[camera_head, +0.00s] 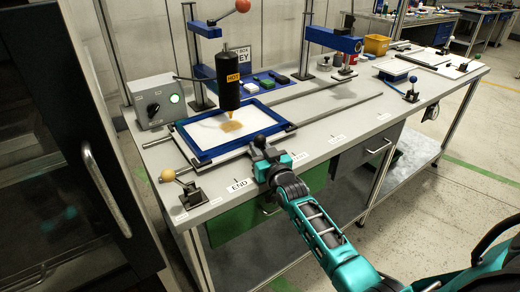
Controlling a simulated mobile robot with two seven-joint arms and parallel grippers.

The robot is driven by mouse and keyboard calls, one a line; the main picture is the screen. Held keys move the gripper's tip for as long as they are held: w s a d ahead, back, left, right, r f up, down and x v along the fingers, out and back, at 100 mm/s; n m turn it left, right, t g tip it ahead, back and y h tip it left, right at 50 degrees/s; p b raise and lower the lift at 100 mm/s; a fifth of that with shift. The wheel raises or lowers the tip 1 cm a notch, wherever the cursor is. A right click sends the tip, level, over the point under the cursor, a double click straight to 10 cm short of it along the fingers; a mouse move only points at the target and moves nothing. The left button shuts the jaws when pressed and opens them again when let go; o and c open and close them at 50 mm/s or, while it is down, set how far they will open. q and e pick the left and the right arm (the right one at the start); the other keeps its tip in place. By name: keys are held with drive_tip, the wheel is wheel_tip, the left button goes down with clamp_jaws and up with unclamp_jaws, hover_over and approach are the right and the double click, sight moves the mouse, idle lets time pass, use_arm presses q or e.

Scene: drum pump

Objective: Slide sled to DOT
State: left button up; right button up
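The sled is a blue frame (196,156) around a white sheet (205,131), lying on rails across the bench at the left. A brown patch (231,126) marks the sheet under the nozzle of a black cylinder labelled HOT (228,85). My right gripper (260,148) is at the sled's front right edge, above the bench's front. Its fingers are small and dark, so I cannot tell whether they are closed on anything. A front-edge label reads END (239,185); other labels (300,157) are too small to read surely. My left gripper is out of view.
An orange-knobbed lever (187,190) stands at the front left corner. The rails (338,108) right of the sled look clear.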

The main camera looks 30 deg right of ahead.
drive_tip(key=shift+o, duration=0.8)
drive_tip(key=shift+w+r, duration=0.1)
drive_tip(key=shift+r, duration=0.25)
drive_tip(key=shift+f, duration=0.15)
drive_tip(key=shift+f, duration=0.1)
drive_tip(key=shift+s+a+f, duration=0.1)
drive_tip(key=shift+s, duration=0.35)
drive_tip(key=s+a+p, duration=0.1)
drive_tip(key=s, duration=1.1)
drive_tip(key=shift+a, duration=0.2)
